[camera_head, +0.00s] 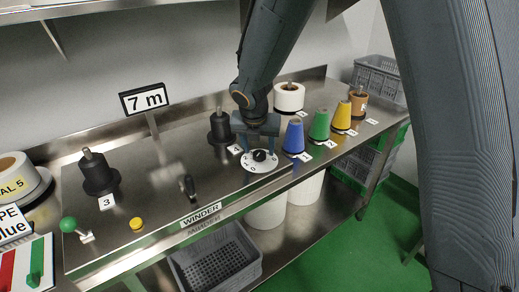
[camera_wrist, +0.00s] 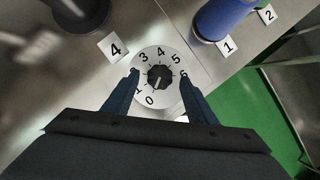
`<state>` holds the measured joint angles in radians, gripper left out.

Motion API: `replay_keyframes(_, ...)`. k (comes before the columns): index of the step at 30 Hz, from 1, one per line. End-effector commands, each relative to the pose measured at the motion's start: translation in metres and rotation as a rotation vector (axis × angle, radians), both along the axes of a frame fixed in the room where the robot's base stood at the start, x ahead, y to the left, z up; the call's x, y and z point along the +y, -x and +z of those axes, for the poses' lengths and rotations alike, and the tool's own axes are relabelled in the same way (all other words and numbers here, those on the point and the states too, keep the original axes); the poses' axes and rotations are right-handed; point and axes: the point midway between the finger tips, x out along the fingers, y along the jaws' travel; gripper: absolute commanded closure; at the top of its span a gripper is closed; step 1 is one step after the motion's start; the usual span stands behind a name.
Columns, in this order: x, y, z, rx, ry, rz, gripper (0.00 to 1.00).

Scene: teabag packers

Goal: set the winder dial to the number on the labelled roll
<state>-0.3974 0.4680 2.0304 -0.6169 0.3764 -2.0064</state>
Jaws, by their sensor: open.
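The winder dial (camera_head: 250,162) is a white disc with a black knob (camera_head: 260,156) on the steel bench. In the wrist view, the dial (camera_wrist: 150,56) shows numbers from 0 to 6 around its black knob (camera_wrist: 160,77). A pale mark on the knob appears to point down toward 0. My gripper (camera_head: 257,148) is over the dial. In the wrist view, my gripper (camera_wrist: 158,82) is open, one finger on each side of the knob, apart from it. A white roll (camera_head: 14,165) at the left edge carries a yellow label, partly cut off, reading "AL 5".
A "7 m" sign (camera_head: 145,98) stands behind. Black spindles (camera_head: 98,173) (camera_head: 220,128), a lever (camera_head: 188,186), a yellow button (camera_head: 137,224) and a green-knobbed lever (camera_head: 69,225) are left of the dial.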

Motion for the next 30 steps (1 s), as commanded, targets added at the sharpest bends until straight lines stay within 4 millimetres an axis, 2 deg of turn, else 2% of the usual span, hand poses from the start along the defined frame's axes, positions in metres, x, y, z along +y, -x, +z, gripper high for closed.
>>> replay_keyframes(6,-0.001,-0.006,-0.015,0.0,0.0,0.0,0.48)
replay_keyframes(14,-0.001,-0.007,-0.016,-0.001,-0.001,0.0,0.48)
replay_keyframes(15,-0.001,-0.007,-0.016,0.0,-0.001,0.0,0.5)
replay_keyframes(22,-0.001,-0.007,-0.016,0.0,-0.001,-0.001,0.89)
replay_keyframes(30,-0.001,-0.007,-0.016,-0.001,-0.001,-0.024,0.89)
